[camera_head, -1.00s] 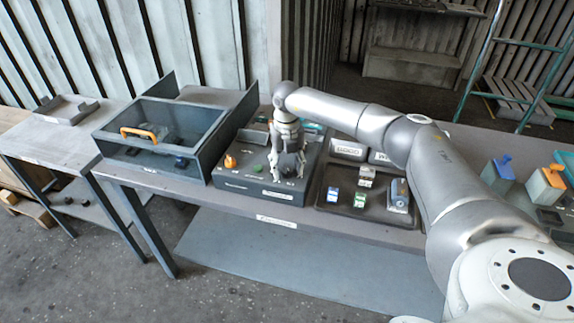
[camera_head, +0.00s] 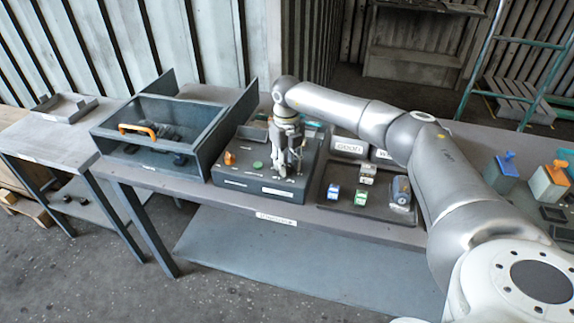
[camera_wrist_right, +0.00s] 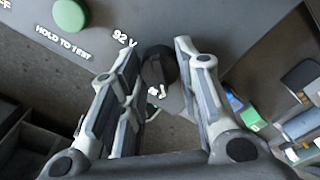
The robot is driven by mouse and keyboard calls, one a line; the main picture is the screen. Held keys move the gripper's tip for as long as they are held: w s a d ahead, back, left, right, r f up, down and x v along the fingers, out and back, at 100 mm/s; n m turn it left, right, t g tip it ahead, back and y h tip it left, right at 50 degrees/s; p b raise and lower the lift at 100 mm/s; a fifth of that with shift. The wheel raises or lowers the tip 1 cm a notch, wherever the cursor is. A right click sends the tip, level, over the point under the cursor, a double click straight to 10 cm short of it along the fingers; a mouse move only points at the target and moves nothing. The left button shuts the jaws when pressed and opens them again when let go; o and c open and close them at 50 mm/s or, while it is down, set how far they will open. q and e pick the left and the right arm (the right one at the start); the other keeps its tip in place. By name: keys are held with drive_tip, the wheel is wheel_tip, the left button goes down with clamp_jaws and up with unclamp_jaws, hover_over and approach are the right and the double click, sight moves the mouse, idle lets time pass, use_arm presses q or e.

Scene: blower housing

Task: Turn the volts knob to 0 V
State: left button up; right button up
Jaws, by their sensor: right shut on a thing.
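The dark volts knob (camera_wrist_right: 158,66) is on the sloping grey control box (camera_wrist_right: 215,22) in the right wrist view. My right gripper (camera_wrist_right: 154,75) has its fingers on both sides of the knob and is shut on it. The marking "92 V" (camera_wrist_right: 124,40) is beside the knob; a small white marking below it is too small to read surely. In the head view, my right gripper (camera_head: 287,170) points down onto the right part of the control box (camera_head: 235,178) and hides the knob. The knob's pointer direction cannot be told. My left gripper is not in view.
A green button (camera_head: 258,165) and an orange knob (camera_head: 230,158) are left of my gripper on the box. An open-looking bin (camera_head: 205,150) with an orange handle (camera_head: 137,130) stands further left. A dark tray (camera_head: 350,205) with small coloured parts is close on the right.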

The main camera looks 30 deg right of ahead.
sight(287, 163)
drive_tip(key=n+b, duration=0.1)
drive_tip(key=n, duration=0.3)
drive_tip(key=shift+n+b, duration=0.3)
drive_tip(key=shift+b, duration=0.1)
drive_tip(key=shift+n+b, duration=0.55)
drive_tip(key=shift+n, duration=1.35)
drive_tip(key=shift+r, duration=0.1)
drive_tip(key=o, duration=1)
drive_tip(key=shift+o, duration=0.2)
wheel_tip(287, 163, up, 12)
